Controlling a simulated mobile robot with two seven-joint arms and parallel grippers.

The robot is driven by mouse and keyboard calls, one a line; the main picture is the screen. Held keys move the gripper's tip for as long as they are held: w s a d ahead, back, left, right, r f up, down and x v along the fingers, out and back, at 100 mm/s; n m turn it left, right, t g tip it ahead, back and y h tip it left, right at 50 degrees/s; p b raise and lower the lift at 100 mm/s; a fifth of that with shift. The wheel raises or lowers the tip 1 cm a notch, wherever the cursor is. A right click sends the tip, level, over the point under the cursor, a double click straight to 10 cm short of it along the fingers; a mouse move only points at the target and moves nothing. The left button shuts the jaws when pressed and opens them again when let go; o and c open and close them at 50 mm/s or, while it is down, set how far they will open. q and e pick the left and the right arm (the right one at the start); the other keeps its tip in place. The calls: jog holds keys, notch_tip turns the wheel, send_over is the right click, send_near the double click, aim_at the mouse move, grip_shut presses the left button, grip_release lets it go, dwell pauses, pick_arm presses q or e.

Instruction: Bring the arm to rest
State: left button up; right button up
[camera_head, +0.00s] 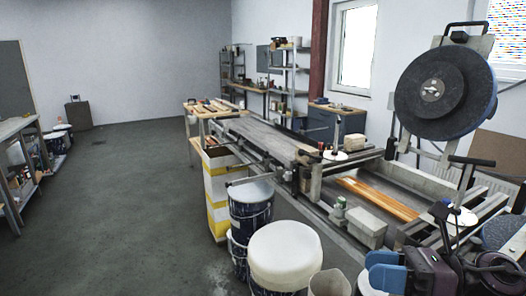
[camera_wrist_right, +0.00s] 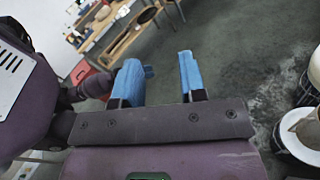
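My right gripper (camera_head: 373,268) shows at the lower right of the head view, with blue fingers on a dark purple wrist. In the right wrist view, the two blue fingers of this gripper (camera_wrist_right: 160,75) stand apart with only the grey floor behind them, so it is open and empty. It is beside the front end of the conveyor machine (camera_head: 315,178) and to the right of the white-topped buckets. My left gripper is in neither view.
A large white-topped bucket (camera_head: 285,252) and dark paint buckets (camera_head: 249,212) stand before the machine. An orange-brown board (camera_head: 378,198) lies in it. A round dark disc (camera_head: 440,90) rises at right. A metal shelf (camera_head: 18,170) stands left; the floor (camera_head: 120,215) between is clear.

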jog(key=d+f+m+t+h, duration=0.55)
jog(key=m+h, duration=0.35)
jog(key=m, duration=0.8)
jog(key=d+f+m+t+h, duration=0.45)
jog(key=f+m+h, duration=0.3)
jog(key=m, duration=1.05)
jog(key=s+a+f+m+g+h, duration=0.1)
jog(key=s+f+m+g, duration=0.55)
jog(key=s, duration=0.35)
jog(key=s+a+f+m+g, duration=0.1)
jog(key=s+f+m+g, duration=0.4)
jog(key=s+f, duration=0.3)
jog(key=w+f+t, duration=0.6)
jog(key=f+t, duration=0.2)
jog(key=f, duration=0.1)
jog(key=shift+f+y, duration=0.3)
jog(key=shift+y, duration=0.05)
jog(key=shift+s+n, duration=0.1)
jog(key=shift+n, duration=0.15)
